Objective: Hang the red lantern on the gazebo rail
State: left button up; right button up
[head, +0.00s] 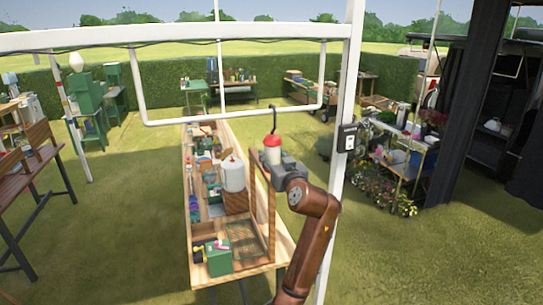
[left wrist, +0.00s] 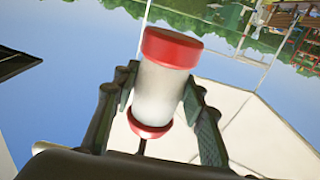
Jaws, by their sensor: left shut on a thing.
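The red lantern (head: 271,157) has a white body, red ends and a dark hook (head: 273,118) on top. My left gripper (head: 274,168) is shut on its body and holds it roughly upright. The left wrist view shows the lantern (left wrist: 163,85) between both fingers of the left gripper (left wrist: 160,90). The white gazebo rail (head: 230,117) is a low bar hung from the frame. In the head view the hook's top overlaps the rail; I cannot tell whether they touch. My right gripper is out of view.
A white post (head: 345,100) with a dark box (head: 347,137) stands right of the lantern, close to my arm. A long wooden table (head: 284,246) with tools and a white canister (head: 233,174) lies below.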

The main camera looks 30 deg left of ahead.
pick_arm(q)
jog(key=shift+f, duration=0.35)
dwell(0.6)
jog(key=o, duration=1)
jog(key=shift+o, duration=0.6)
jog(key=shift+o, duration=0.2)
jog(key=shift+o, duration=1.4)
